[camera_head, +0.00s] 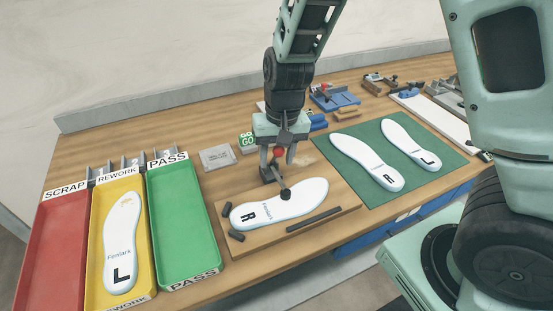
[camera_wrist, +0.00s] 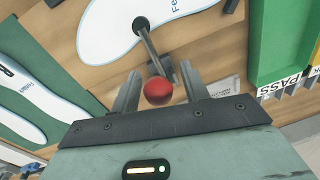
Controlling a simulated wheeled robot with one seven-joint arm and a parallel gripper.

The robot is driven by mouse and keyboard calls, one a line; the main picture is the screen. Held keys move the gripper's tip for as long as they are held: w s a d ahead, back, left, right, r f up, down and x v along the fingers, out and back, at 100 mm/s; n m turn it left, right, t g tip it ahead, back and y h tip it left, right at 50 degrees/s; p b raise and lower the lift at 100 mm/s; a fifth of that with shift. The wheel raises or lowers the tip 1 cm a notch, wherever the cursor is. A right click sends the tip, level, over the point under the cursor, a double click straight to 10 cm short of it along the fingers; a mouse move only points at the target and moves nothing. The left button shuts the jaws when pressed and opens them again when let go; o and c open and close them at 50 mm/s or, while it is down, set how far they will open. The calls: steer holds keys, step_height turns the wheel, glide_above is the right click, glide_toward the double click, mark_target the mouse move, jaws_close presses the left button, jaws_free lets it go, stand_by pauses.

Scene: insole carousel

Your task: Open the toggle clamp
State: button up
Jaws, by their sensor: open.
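The toggle clamp (camera_head: 270,174) stands at the back edge of a wooden fixture board (camera_head: 342,201). Its dark arm reaches over a white insole marked R (camera_head: 308,198), and its black pad rests on the insole. The clamp's red ball knob (camera_wrist: 158,91) is up between my gripper's fingers. My gripper (camera_head: 278,158) is directly above the clamp, pointing down, with its fingers apart on either side of the knob. In the wrist view a gap shows between the knob and each finger. The clamp's base is partly hidden by the fingers.
Red (camera_head: 30,250), yellow (camera_head: 140,225) and green (camera_head: 183,232) trays stand at the left; the yellow one holds an L insole. A green mat (camera_head: 400,190) with two insoles lies at the right. A grey plate (camera_head: 217,157) and a GO block (camera_head: 247,141) are close behind the board.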

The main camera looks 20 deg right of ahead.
steer(key=shift+f, duration=0.65)
jaws_close()
steer(key=shift+r, duration=0.1)
